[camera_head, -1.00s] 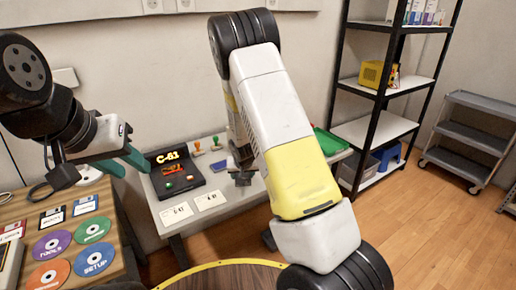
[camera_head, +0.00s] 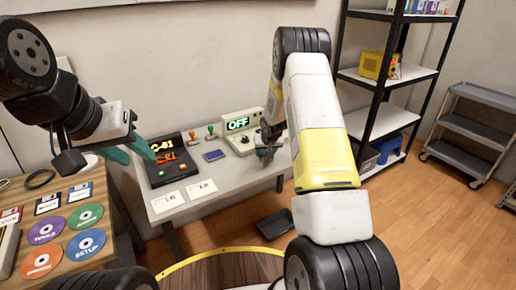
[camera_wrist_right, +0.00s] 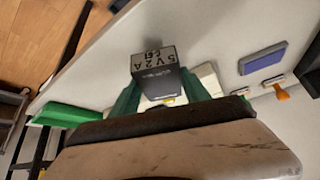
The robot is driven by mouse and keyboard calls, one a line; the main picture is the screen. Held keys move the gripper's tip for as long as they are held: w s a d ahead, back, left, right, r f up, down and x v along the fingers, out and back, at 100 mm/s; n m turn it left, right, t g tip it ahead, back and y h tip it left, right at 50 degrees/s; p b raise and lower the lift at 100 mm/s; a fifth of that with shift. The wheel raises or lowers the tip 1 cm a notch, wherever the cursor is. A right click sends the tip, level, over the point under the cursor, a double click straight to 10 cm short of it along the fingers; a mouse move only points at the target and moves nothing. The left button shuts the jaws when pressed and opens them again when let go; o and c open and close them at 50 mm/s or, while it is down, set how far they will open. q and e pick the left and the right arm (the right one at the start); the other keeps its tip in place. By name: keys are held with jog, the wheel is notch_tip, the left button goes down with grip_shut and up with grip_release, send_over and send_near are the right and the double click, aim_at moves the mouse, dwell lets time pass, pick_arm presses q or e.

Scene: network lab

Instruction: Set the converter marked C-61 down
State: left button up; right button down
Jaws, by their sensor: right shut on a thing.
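The converter (camera_wrist_right: 154,67) is a dark box with a pale label reading "5V2A" and a smaller line that looks like C61. In the right wrist view it sits between the green fingers of my right gripper (camera_wrist_right: 160,88), which is shut on it. In the head view my right gripper (camera_head: 265,152) is over the right part of the pale table (camera_head: 232,181); the converter is hard to make out there, and I cannot tell whether it touches the table. My left gripper (camera_head: 129,148) is open and empty at the left, near the black console (camera_head: 168,172) displaying "C-61".
A control box (camera_head: 240,138) displaying "OFF" stands behind my right gripper. Stamps and a blue pad (camera_head: 214,155) lie left of it. Two white cards (camera_head: 168,202) lie at the table's front. A green tray (camera_wrist_right: 65,116) shows in the wrist view. Discs and floppies cover the wooden table (camera_head: 112,262).

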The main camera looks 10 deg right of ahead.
jog(key=shift+w+d, duration=0.45)
jog(key=shift+a+f, duration=0.1)
jog(key=shift+f, duration=1.65)
jog(key=shift+f, duration=0.15)
jog(key=c, duration=0.5)
grip_release()
